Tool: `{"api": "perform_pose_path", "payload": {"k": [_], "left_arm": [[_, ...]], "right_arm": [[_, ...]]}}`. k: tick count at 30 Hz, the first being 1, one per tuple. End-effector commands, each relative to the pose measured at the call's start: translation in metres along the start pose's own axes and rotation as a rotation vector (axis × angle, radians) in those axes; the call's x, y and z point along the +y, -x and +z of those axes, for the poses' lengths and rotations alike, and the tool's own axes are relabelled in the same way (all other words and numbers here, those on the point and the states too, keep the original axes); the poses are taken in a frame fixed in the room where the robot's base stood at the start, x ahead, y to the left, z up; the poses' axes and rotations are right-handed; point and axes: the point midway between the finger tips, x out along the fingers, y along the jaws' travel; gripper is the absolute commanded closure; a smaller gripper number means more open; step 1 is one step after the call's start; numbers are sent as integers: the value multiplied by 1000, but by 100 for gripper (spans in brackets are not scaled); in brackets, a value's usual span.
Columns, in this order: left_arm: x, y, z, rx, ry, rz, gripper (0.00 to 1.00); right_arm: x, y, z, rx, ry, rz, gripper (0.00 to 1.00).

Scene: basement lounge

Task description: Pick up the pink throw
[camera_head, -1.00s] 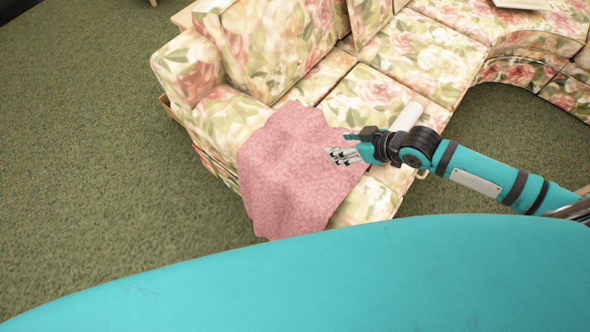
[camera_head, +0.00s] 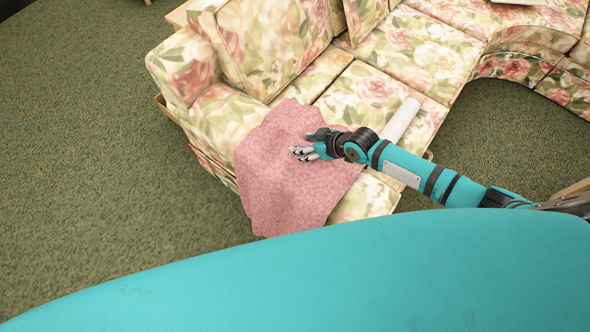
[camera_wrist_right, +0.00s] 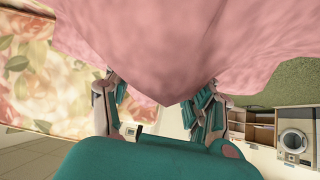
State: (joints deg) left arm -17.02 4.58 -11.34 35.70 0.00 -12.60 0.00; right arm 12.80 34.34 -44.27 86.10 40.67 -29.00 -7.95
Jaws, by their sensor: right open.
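The pink throw (camera_head: 285,185) lies draped over the front of the floral sofa's left seat and hangs over its edge. My right gripper (camera_head: 300,152) is over the upper right part of the throw, its fingers pointing left. In the right wrist view the throw (camera_wrist_right: 190,40) fills the upper middle, with a fold coming down between the open fingers of the right gripper (camera_wrist_right: 155,105). I cannot tell whether the fingers touch the cloth. My left gripper is not in view.
The floral sofa (camera_head: 425,60) curves away to the right. A white cylinder (camera_head: 401,119) lies on the seat just behind my right forearm. Green carpet (camera_head: 90,170) is clear to the left. In the wrist view, a white front-loading machine (camera_wrist_right: 294,138) stands far off beside shelves.

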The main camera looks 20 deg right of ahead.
Motion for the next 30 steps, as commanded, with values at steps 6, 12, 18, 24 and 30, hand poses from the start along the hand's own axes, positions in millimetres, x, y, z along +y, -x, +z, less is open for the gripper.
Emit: {"api": "perform_pose_path", "payload": {"k": [6, 12, 18, 24, 30], "left_arm": [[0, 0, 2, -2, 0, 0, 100], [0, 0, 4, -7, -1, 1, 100], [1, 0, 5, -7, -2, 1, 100], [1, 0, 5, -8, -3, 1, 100], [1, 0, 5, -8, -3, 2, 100]], "right_arm": [[0, -1, 0, 1, 0, 0, 44], [0, 0, 0, 1, 0, 1, 70], [0, 0, 0, 0, 0, 1, 97], [0, 0, 0, 0, -1, 1, 100], [1, 0, -1, 3, -1, 1, 100]]}}
